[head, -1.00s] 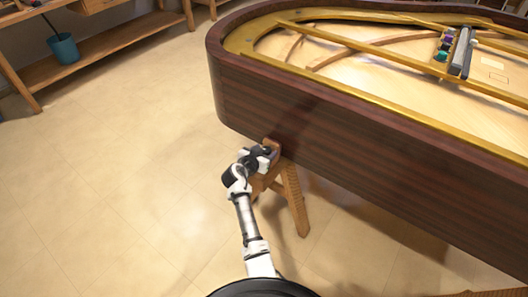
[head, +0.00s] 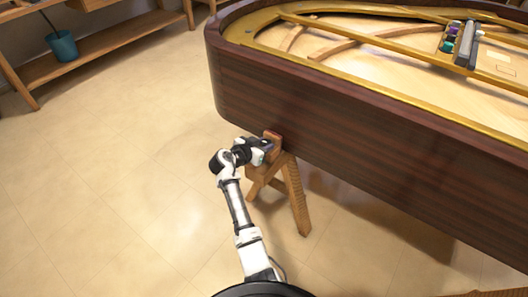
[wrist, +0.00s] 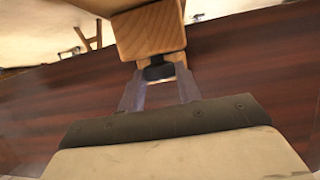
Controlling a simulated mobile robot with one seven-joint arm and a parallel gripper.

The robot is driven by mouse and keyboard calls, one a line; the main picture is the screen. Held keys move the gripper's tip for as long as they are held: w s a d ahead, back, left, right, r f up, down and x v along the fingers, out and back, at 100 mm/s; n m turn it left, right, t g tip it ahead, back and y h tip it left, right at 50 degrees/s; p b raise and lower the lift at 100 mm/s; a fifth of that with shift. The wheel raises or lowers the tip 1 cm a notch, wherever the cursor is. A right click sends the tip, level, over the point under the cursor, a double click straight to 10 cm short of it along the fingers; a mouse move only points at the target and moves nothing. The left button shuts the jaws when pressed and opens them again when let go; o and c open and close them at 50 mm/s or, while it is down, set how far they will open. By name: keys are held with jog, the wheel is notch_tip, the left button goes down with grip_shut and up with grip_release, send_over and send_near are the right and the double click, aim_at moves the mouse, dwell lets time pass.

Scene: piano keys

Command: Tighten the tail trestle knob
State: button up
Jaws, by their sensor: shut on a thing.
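The tail trestle (head: 292,190) is a wooden sawhorse under the near left end of the dark piano case (head: 350,150). In the wrist view, the trestle's pale wood (wrist: 150,32) stands at top centre. A black knob (wrist: 158,72) sticks out from the wood there. My gripper (wrist: 160,88) is at the knob, with its two translucent fingers closed on either side of it. In the head view, my gripper (head: 266,146) is at the upper part of the trestle, beside the case. The knob is hidden behind my gripper in the head view.
The piano case fills the right side, with a gold frame (head: 360,78) and small coloured items inside its open top. A wooden shelf (head: 100,45) with a blue bucket (head: 62,46) stands at the upper left. The tiled floor (head: 110,170) on the left is clear.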

jog(key=shift+w+a+f+m+g+h+b, duration=0.1)
jog(key=shift+m+g+h+b, duration=0.55)
jog(key=shift+b, duration=0.6)
jog(key=shift+w+a+f+m+g+h+b, duration=0.1)
jog(key=shift+m+g+h+b, duration=0.55)
jog(key=shift+b, duration=0.6)
jog(key=shift+r+m+g+b, duration=0.2)
jog(key=shift+m+g+b, duration=0.1)
jog(key=shift+m+b, duration=0.2)
jog(key=shift+h, duration=0.3)
jog(key=o, duration=1)
jog(key=b+v, duration=0.1)
jog(key=v, duration=1.2)
jog(key=shift+s+a+r+b, duration=0.2)
jog(key=shift+s+r+b, duration=0.05)
jog(key=shift+r+b, duration=0.05)
